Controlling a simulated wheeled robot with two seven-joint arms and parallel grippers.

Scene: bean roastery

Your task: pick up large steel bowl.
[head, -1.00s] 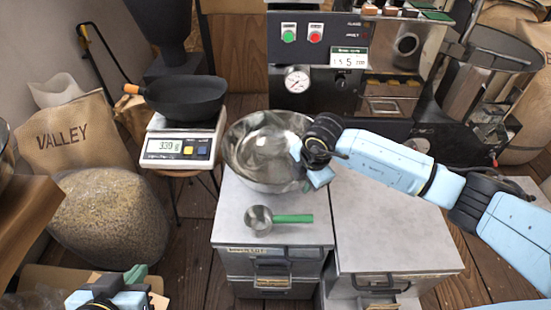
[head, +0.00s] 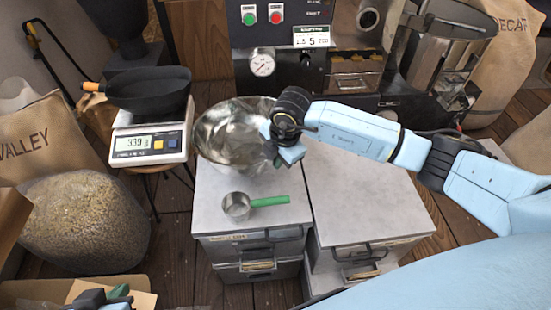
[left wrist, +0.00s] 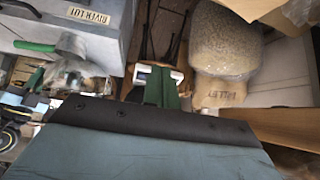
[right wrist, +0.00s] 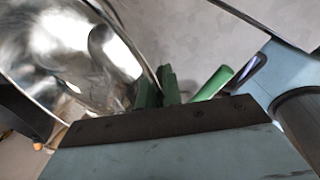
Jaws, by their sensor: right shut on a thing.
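The large steel bowl (head: 222,140) is at the back of the left cabinet top in the head view. It fills the left of the right wrist view (right wrist: 60,50). My right gripper (head: 279,160) is at the bowl's right side; in the right wrist view its green fingers (right wrist: 157,86) are shut on the bowl's rim. I cannot tell whether the bowl's base touches the cabinet. My left gripper (head: 118,293) is low at the left of the head view, away from the bowl. Its green fingers (left wrist: 162,88) look shut and empty in the left wrist view.
A steel scoop (head: 237,206) with a green handle lies in front of the bowl. A scale (head: 150,143) carrying a black pan (head: 150,92) stands to the left. The roaster machine (head: 300,60) is behind. The right cabinet top (head: 365,200) is clear.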

